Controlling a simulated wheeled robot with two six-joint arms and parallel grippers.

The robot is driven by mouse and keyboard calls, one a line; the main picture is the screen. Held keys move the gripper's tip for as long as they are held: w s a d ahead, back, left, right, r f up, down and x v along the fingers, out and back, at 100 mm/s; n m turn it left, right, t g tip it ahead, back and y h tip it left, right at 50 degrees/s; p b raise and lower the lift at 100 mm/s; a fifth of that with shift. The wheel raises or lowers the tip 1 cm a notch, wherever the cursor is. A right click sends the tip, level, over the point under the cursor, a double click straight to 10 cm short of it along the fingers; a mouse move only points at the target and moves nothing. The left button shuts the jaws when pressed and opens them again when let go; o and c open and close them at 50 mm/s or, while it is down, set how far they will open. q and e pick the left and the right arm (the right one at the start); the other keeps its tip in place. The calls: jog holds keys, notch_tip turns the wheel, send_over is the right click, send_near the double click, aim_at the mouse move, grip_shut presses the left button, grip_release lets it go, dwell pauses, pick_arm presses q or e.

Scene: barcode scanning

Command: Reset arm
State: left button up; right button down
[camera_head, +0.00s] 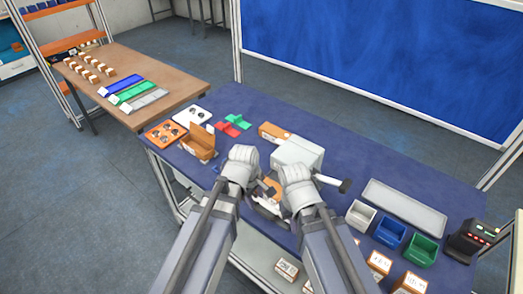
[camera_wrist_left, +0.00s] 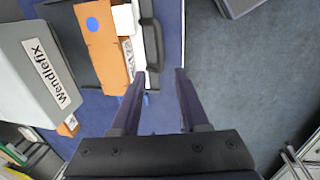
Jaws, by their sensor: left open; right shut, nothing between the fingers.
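My left gripper (camera_wrist_left: 160,74) is open in the left wrist view, with nothing between its fingertips. Its fingers are over the strip of blue table edge, beside an orange-brown box (camera_wrist_left: 98,38) with a blue dot and a white part. In the head view, my left gripper (camera_head: 266,192) is low over the front of the blue table (camera_head: 245,103), partly hidden by my wrist. My right gripper (camera_head: 343,185) points right, beside a white-grey box (camera_head: 299,151); it is shut and empty.
A grey box marked "Wendlefix" (camera_wrist_left: 30,75) stands at left in the wrist view. White (camera_head: 361,215), blue (camera_head: 391,233) and green (camera_head: 421,248) bins and a grey tray (camera_head: 404,207) are on the right. An open cardboard box (camera_head: 197,145) is on the left. Floor (camera_wrist_left: 255,80) lies beyond the edge.

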pick_arm(q)
jog(key=shift+s, duration=0.1)
jog(key=s+m+g+y, duration=0.1)
jog(key=s+m+y, duration=0.1)
jog(key=s+m, duration=0.6)
jog(key=m, duration=0.7)
jog(key=shift+s+d+f+g, duration=0.25)
jog(key=shift+s+d+g, duration=0.1)
jog(key=shift+s+g, duration=0.05)
